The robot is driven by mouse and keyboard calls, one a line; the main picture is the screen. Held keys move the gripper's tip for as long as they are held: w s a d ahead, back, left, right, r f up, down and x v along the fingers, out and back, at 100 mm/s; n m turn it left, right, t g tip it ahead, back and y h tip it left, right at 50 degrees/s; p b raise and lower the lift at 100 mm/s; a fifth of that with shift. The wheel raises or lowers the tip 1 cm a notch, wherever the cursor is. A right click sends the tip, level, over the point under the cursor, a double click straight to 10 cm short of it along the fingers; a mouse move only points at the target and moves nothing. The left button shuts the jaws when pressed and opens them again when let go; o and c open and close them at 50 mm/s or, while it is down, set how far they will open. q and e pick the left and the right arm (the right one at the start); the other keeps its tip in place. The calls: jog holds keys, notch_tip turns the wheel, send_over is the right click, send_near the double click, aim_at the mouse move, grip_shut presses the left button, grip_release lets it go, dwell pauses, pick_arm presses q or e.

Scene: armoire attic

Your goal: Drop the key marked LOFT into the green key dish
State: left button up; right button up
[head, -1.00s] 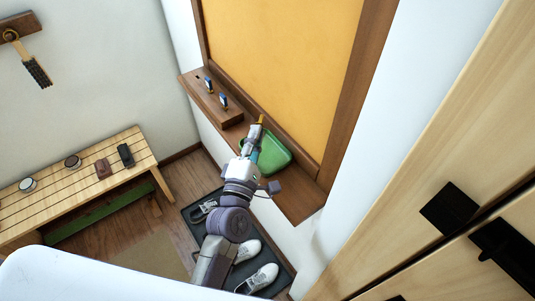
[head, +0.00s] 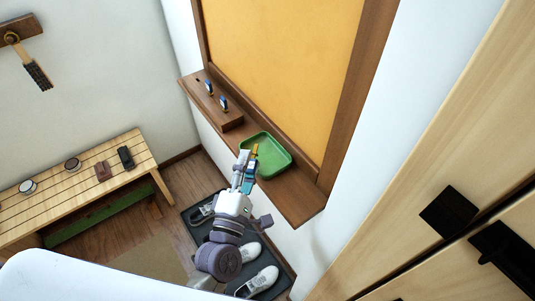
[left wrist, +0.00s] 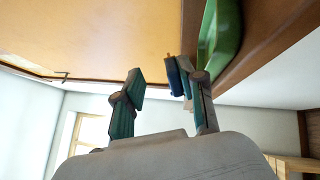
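The green key dish (head: 277,151) is a shallow tray on the wooden ledge below the yellow panel. Part of it also shows at the top of the left wrist view (left wrist: 226,40). My left gripper (head: 245,166) is at the dish's near left edge, its two fingers spread apart. A small key with a blue and yellow part (head: 254,153) shows by the fingertips, overlapping the dish's edge. In the left wrist view the blue part (left wrist: 174,74) is close to the right finger; I cannot tell whether they touch. No marking is readable. My right gripper is not in view.
A wooden key block (head: 213,102) with two blue-tagged keys stands at the ledge's (head: 297,197) far left. Below are a shoe tray (head: 199,228) with shoes and a slatted bench (head: 80,185) with small items. The ledge right of the dish is clear.

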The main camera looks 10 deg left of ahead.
pick_arm(q)
jog(key=s, duration=0.3)
jog(key=s+f, duration=0.1)
jog(key=s, duration=0.1)
jog(key=shift+a, duration=0.2)
jog(key=w+a+f+m+b, duration=0.4)
jog(key=w+f+m, duration=0.1)
jog(key=m, duration=0.1)
jog(key=s+d+f+m+g+p, duration=0.1)
jog(key=s+f+m+g, duration=0.25)
jog(key=f, duration=0.95)
jog(key=s+f+m+g+p, duration=0.15)
jog(key=f+m+g, duration=0.25)
jog(key=f, duration=0.9)
jog(key=s+a+f+m+g, duration=0.3)
jog(key=s+f, duration=0.4)
jog(key=s, duration=0.3)
jog(key=s+a+f+m+g+y, duration=0.1)
jog(key=s+a+f+m+g, duration=0.2)
jog(key=s+f, duration=0.5)
jog(key=s+a+f+m+g+p, duration=0.1)
jog(key=s+f+g, duration=0.4)
jog(key=s, duration=0.8)
notch_tip(320, 180, down, 4)
jog(key=shift+s+a+r+m, duration=0.15)
jog(key=shift+a+r+m, duration=0.1)
jog(key=shift+a+m, duration=0.75)
